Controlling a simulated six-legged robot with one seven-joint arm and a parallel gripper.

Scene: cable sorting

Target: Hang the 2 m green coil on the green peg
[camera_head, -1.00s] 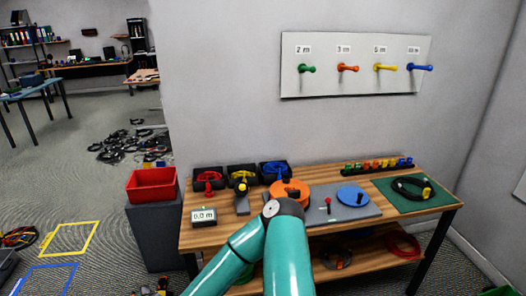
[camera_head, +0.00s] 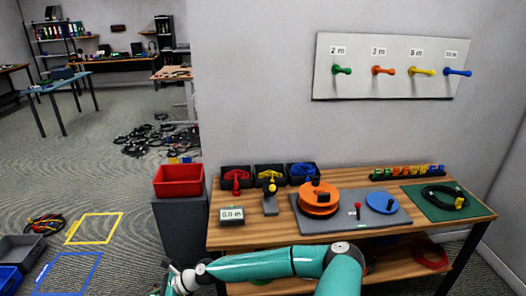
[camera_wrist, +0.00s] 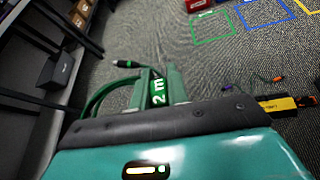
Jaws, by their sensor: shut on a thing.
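The green peg (camera_head: 342,71) is the leftmost on the white wall board (camera_head: 325,88), under a "2 m" label, and is bare. My gripper (camera_wrist: 160,88) is shut on the green coil (camera_wrist: 96,97) in the wrist view. A green tag (camera_wrist: 157,93) reading "2 m" sits between the fingers. The coil loops out to the left, and a dark plug end (camera_wrist: 127,64) sticks out beyond the fingers. In the head view my arm reaches left, low in front of the workbench; my gripper is at the bottom edge and the coil is not clear there.
The workbench (camera_head: 470,216) stands below the board, with an orange spool (camera_head: 317,200), a blue disc (camera_head: 382,202) and small bins on it. A red bin (camera_head: 179,180) stands on a grey pedestal at its left. Marked squares (camera_head: 95,228) lie on the floor.

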